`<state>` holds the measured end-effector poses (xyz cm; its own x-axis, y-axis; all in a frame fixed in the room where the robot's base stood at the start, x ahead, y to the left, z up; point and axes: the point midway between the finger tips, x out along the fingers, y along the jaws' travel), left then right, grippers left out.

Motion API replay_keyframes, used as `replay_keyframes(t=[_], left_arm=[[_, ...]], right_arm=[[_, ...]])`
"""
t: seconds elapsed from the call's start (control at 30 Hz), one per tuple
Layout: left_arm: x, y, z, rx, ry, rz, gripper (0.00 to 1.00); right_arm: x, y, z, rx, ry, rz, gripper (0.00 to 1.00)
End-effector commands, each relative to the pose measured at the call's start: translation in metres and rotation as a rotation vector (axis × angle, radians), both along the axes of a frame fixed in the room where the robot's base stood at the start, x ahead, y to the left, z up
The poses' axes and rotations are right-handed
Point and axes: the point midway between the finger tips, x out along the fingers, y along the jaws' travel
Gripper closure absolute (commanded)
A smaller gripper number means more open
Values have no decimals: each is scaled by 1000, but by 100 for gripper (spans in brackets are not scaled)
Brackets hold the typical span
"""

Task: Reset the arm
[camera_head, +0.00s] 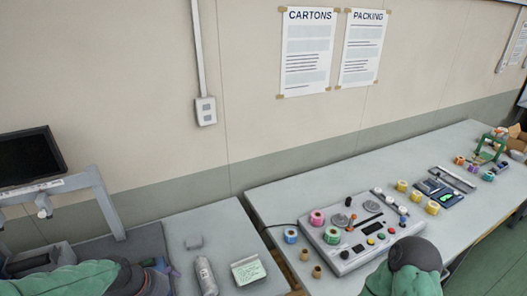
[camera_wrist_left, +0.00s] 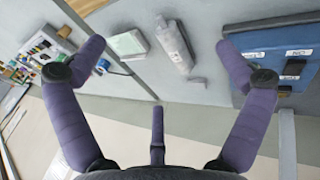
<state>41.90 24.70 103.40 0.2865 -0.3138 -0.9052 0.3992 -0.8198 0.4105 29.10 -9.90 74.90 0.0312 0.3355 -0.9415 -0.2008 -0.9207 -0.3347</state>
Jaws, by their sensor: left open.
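The grey rewinder panel (camera_head: 345,252) stands on the right-hand table, with rolls, discs, knobs and a small orange-topped lever (camera_head: 350,219). It also shows small at the left in the left wrist view (camera_wrist_left: 38,52). My right arm shows at the bottom right, and its gripper is out of view.
A blue panel (camera_wrist_left: 275,62) is at the right in the wrist view. Small yellow rolls (camera_head: 416,196) and a green-framed device (camera_head: 489,146) sit further along the right table.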

Motion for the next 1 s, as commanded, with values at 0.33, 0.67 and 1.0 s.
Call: replay_keyframes(t=[0.33, 0.67, 1.0], left_arm=[[-1, -13, -53, 10, 45, -22, 0], [-23, -44, -148, 24, 120, -77, 0], [-75, -87, -238, 23, 186, -148, 0]], right_arm=[[-1, 0, 0, 0, 2, 1, 0], [-1, 0, 0, 0, 2, 1, 0], [-1, 0, 0, 0, 2, 1, 0]])
